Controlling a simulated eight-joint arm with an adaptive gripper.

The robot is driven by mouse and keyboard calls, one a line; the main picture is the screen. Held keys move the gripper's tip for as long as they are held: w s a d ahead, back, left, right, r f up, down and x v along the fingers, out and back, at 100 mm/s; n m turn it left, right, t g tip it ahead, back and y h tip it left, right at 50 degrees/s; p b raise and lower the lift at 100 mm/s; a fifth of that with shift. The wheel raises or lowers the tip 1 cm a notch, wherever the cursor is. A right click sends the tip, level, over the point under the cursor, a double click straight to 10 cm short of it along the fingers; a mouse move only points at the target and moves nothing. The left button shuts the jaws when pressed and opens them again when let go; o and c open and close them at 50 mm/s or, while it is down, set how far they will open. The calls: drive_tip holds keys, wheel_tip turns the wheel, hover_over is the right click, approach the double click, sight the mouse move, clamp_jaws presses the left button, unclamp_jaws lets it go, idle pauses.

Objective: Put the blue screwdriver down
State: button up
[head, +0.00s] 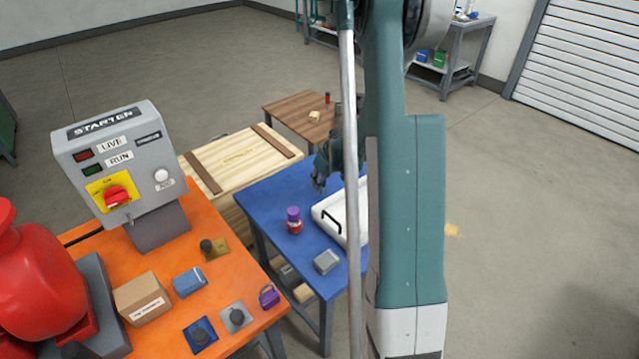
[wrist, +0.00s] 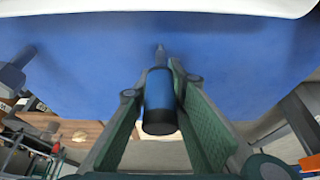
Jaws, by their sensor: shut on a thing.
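The blue screwdriver (wrist: 159,97) is in my gripper (wrist: 160,84) in the wrist view. The gripper's two green fingers are shut on its blue handle, with the black end cap toward the camera and the shaft pointing away over the blue tabletop (wrist: 235,65). In the head view my gripper (head: 320,180) is above the blue table (head: 262,198), near the far left corner of the white tray (head: 335,222). The screwdriver cannot be made out there. I cannot tell whether its tip touches the tabletop.
A purple-capped red bottle (head: 294,222) and a grey box (head: 326,262) stand on the blue table. A wooden crate (head: 235,160) and a brown table (head: 290,104) are beyond it. The orange bench (head: 170,262) with the starter panel (head: 118,160) is at left. My arm hides part of the tray.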

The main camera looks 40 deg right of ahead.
drive_tip(key=shift+f, duration=0.15)
drive_tip(key=o, duration=0.9)
drive_tip(key=p+v, duration=0.2)
drive_tip(key=v, duration=1)
drive_tip(key=shift+a+r, duration=0.1)
drive_tip(key=shift+r, duration=0.15)
idle(0.3)
